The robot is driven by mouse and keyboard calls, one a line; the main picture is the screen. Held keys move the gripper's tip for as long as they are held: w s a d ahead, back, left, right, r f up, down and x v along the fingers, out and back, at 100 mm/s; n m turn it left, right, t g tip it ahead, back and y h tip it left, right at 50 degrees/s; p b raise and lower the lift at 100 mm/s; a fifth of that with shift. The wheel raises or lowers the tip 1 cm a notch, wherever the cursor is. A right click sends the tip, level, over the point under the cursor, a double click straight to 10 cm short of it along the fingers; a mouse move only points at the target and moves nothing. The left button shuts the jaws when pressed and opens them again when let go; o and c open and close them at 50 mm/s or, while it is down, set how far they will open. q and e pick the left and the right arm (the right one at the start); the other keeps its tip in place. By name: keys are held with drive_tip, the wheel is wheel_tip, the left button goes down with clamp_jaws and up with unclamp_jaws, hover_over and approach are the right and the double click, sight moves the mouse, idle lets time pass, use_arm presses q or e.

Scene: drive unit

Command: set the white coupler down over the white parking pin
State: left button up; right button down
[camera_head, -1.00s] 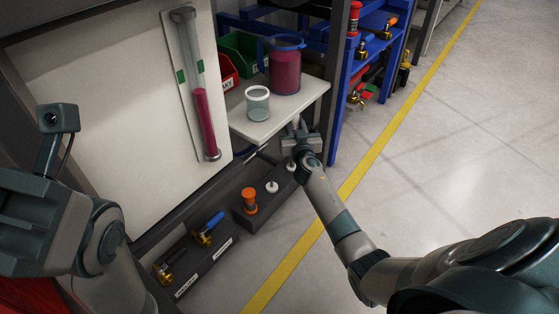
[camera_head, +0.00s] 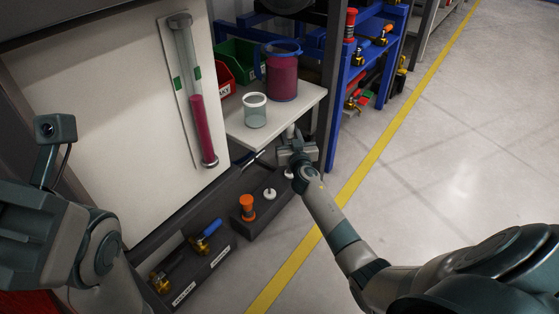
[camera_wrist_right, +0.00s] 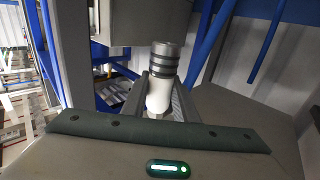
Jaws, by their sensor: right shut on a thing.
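My right gripper (camera_head: 290,139) is shut on a white coupler (camera_wrist_right: 159,97), which has a grey ringed metal top and stands roughly upright between the fingers in the right wrist view. In the head view the gripper hangs by the front edge of the white shelf, above the far end of a dark parking rail (camera_head: 240,232). A white pin (camera_head: 269,194) with a round base stands on that rail, and another pale one (camera_head: 289,173) is partly hidden by my right arm. I cannot tell which is the parking pin. My left arm is at the left; its fingertips are out of view.
An orange coupler (camera_head: 247,204) stands on the rail. A nearer dark holder (camera_head: 190,275) carries brass fittings with blue and black parts. Open floor lies right.

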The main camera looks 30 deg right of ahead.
drive_tip(key=s+a+f+n+y+b, duration=0.1)
drive_tip(key=s+a+f+y, duration=0.1)
drive_tip(key=a, duration=0.3)
drive_tip(key=s+a+f+n+t+y+b, duration=0.1)
drive_tip(key=s+a+f+n+y+b, duration=0.1)
drive_tip(key=a, duration=0.4)
wheel_tip(320, 180, down, 2)
drive_tip(key=shift+s+f+n+y+b, duration=0.15)
drive_tip(key=shift+s+n+y+b, duration=0.2)
drive_tip(key=shift+y, duration=0.55)
wheel_tip(320, 180, down, 4)
drive_tip(key=b, duration=0.4)
drive_tip(key=shift+f, duration=0.15)
drive_tip(key=shift+f+b, duration=0.2)
drive_tip(key=shift+b, duration=0.1)
drive_tip(key=shift+f, duration=0.1)
drive_tip(key=shift+f+b, duration=0.7)
drive_tip(key=shift+f, duration=0.05)
